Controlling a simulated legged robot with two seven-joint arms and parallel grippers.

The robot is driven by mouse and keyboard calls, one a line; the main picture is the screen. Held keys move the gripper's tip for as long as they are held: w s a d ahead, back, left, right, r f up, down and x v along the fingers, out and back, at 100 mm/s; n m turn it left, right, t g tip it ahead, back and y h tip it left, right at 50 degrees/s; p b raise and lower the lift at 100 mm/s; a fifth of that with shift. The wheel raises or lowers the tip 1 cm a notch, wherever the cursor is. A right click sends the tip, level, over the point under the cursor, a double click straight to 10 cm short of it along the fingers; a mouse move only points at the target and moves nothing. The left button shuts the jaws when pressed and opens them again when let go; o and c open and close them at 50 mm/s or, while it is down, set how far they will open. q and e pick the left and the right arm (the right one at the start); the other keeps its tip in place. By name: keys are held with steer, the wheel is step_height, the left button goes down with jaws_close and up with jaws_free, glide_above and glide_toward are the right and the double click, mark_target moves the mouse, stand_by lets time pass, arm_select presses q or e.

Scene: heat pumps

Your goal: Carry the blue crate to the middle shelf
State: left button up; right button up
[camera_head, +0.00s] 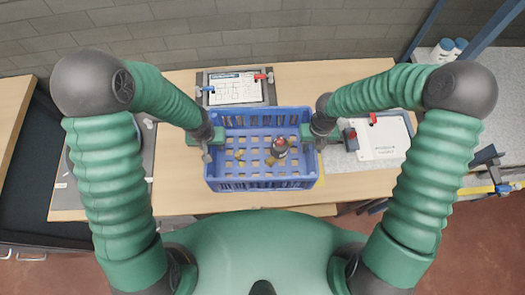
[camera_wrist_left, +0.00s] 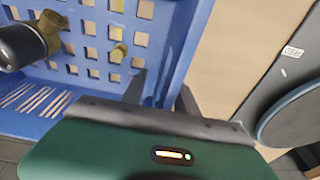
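The blue crate (camera_head: 262,184) stands on the wooden table in front of me. Inside it lie a dark cylindrical part with a red spot (camera_head: 280,146) and small brass fittings (camera_head: 239,154). My left gripper (camera_head: 207,151) is at the crate's left wall. In the left wrist view, the left gripper's fingers (camera_wrist_left: 161,94) stand apart on either side of the crate wall (camera_wrist_left: 190,42), one inside and one outside, with visible gaps. My right gripper (camera_head: 320,139) is at the crate's right wall; its fingers are too small and hidden to tell their opening.
A whiteboard-like panel (camera_head: 235,89) lies behind the crate. A white box (camera_head: 380,137) is to the right, and a grey plate with a round part (camera_head: 75,180) to the left. A grey counter (camera_head: 455,120) is at far right. No shelf is clearly identifiable.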

arm_select(q)
steer(key=shift+s+a, duration=0.1)
steer(key=shift+a, duration=0.15)
steer(key=shift+c, duration=0.4)
arm_select(e)
steer(key=shift+s+a+r, duration=0.1)
steer(key=shift+a, duration=0.1)
steer(key=shift+c, duration=0.3)
arm_select(q)
steer(key=shift+a, duration=0.2)
steer(key=c, duration=0.5)
arm_select(e)
steer(key=shift+a, duration=0.25)
steer(key=c, duration=0.5)
arm_select(q)
jaws_close()
arm_select(e)
steer(key=shift+c, duration=1.1)
arm_select(q)
steer(key=shift+d, duration=0.1)
arm_select(e)
steer(key=shift+d, duration=0.15)
jaws_close()
arm_select(q)
steer(key=shift+r, duration=0.1)
